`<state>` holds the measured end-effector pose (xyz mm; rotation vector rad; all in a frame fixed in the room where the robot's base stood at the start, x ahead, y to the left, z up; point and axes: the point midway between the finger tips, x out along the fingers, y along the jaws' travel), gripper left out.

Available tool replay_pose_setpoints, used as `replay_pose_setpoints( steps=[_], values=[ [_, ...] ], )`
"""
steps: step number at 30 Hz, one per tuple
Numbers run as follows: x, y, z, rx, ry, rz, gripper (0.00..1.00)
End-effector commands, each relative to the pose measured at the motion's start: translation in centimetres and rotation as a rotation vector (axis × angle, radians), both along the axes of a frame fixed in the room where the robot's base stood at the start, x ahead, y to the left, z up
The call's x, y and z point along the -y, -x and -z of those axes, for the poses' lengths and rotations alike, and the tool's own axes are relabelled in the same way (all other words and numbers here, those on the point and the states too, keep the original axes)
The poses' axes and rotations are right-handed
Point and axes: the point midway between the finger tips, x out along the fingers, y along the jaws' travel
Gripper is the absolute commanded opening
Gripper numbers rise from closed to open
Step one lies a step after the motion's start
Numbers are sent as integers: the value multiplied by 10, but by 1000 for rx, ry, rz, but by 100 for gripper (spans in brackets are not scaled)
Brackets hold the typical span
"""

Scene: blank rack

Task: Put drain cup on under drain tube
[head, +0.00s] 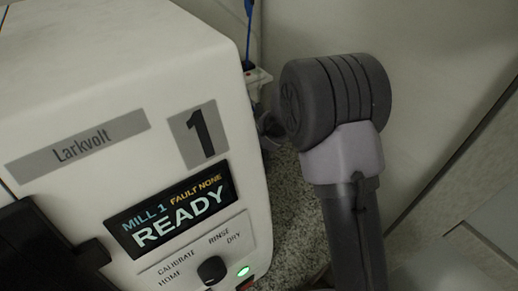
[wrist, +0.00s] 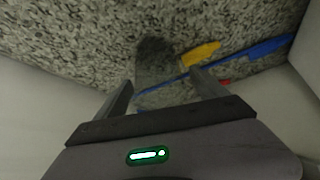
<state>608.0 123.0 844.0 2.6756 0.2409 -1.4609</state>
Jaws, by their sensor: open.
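I cannot make out a drain cup or a drain tube in either view. The mill (head: 70,100) is a white box marked Larkvolt and 1, and its display (head: 172,208) reads MILL.1, FAULT NONE, READY. My gripper (wrist: 162,80) is open and empty in the wrist view, with its fingers over the speckled counter. A dark patch, perhaps a shadow, lies on the counter beyond and between the fingertips. In the head view my arm hides part of the space right of the mill, and my gripper does not show.
Past the right finger lie a yellow piece (wrist: 201,53), a blue handle-like piece (wrist: 268,47) with a thin blue line, and a small red piece. The speckled counter (wrist: 75,35) is clear to the left. Pale walls flank it.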

Motion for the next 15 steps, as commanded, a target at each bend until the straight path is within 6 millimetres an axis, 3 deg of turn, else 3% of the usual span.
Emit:
replay_pose_setpoints(
  steps=[4, 9, 15],
  values=[
    [1, 6, -17, 1, 0, 0, 81],
    [6, 32, -62, 3, 0, -1, 81],
    [10, 57, -98, 2, 0, 0, 81]
  ],
)
